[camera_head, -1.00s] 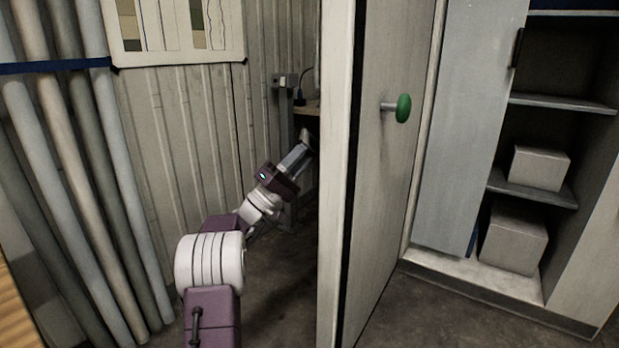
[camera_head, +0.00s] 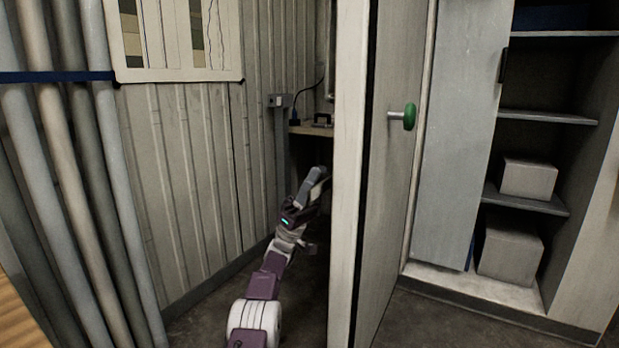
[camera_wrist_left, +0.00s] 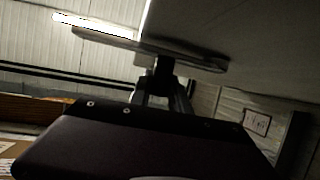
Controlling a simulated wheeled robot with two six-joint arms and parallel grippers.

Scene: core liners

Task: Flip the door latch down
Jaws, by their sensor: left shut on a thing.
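In the left wrist view a long flat bar, seemingly the door latch (camera_wrist_left: 205,60), runs beside a pale panel. My left gripper (camera_wrist_left: 160,80) is shut on it near its middle. The latch is hidden in the head view. My right gripper is not in view.
A small table (camera_head: 308,129) stands beyond the door's left side. A ribbed wall (camera_head: 190,180) and upright pipes (camera_head: 80,180) are at the left. A shelf unit with pale boxes (camera_head: 510,245) is at the right. Some floor is clear beside the door.

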